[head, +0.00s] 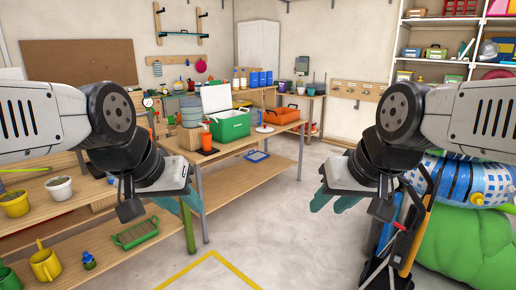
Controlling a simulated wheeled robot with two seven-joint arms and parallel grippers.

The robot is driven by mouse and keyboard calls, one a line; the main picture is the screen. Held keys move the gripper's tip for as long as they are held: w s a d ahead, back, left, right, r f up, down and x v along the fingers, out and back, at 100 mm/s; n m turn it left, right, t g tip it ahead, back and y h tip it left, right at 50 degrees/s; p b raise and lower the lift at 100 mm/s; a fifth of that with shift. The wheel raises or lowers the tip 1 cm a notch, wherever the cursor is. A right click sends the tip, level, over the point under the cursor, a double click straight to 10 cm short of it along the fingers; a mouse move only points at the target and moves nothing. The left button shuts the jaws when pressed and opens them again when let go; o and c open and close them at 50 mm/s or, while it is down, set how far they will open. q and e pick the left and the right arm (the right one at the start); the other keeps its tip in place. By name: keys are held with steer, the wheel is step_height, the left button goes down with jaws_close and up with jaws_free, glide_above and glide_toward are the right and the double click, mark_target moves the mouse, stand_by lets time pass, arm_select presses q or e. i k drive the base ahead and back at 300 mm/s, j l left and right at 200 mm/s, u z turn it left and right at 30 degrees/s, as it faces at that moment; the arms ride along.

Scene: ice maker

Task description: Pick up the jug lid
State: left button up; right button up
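I cannot make out a separate jug lid. A small orange upright container (207,138), possibly the jug, stands at the left end of the wooden workbench (262,138); its top is too small to read. My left gripper (180,203) hangs in front of and below the bench, its teal fingers apart, with nothing seen between them. My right gripper (334,199) hangs over the floor to the right of the bench, its teal fingers also apart and empty. Both are well apart from the orange container.
A green cooler with a raised white lid (215,98) and an orange toolbox (281,115) stand on the bench. Shelves with pots (58,188) are at the left. Blue and green bulky items (465,235) fill the right. The middle floor (275,230) is clear.

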mark_target(265, 128)
steer(key=i, duration=2.25)
steer(key=i+u, duration=0.1)
steer(key=i, duration=0.5)
steer(key=i+l, duration=0.1)
steer(key=i, duration=0.5)
steer(key=i+l+u, duration=0.15)
steer(key=i, duration=0.4)
steer(key=i+l, duration=0.1)
steer(key=i, duration=0.5)
steer(key=j+u, duration=0.05)
